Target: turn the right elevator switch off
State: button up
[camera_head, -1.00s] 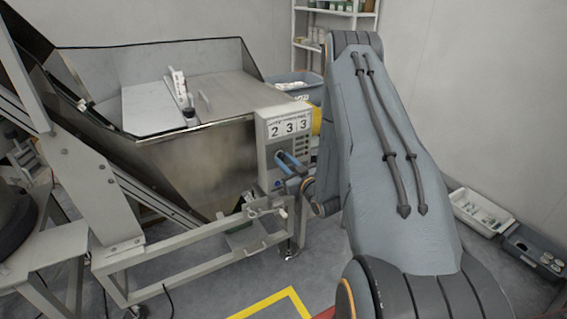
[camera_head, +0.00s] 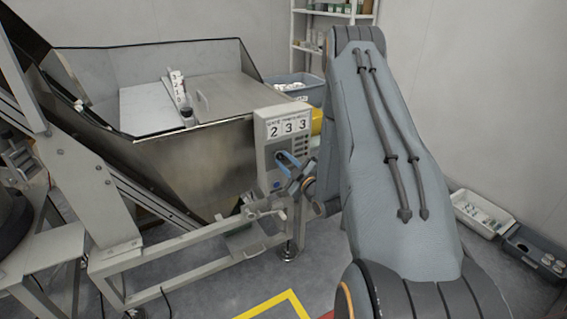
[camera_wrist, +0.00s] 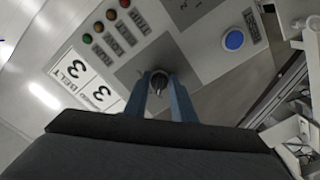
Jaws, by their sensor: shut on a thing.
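My gripper (camera_head: 285,161) is at the front of this box, tilted in the head view. In the wrist view, the two blue fingers of my gripper (camera_wrist: 160,80) are shut on a small dark switch knob (camera_wrist: 158,84) on the panel, one finger on each side. The panel looks turned in this view. The knob's pointing direction is hard to tell, as the fingers partly hide it.
A round blue button (camera_wrist: 234,40) sits on the panel to the right of the knob, and several coloured lights (camera_wrist: 98,27) to its upper left. The metal hopper (camera_head: 200,155) stands left of the box. A blue-grey bin (camera_head: 292,86) is behind it.

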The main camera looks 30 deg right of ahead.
dwell(0.4)
jog(key=o, duration=1)
jog(key=shift+s, duration=0.15)
jog(key=s+b, duration=0.1)
jog(key=s, duration=0.6)
jog(key=shift+s+d, duration=0.1)
jog(key=shift+s, duration=0.2)
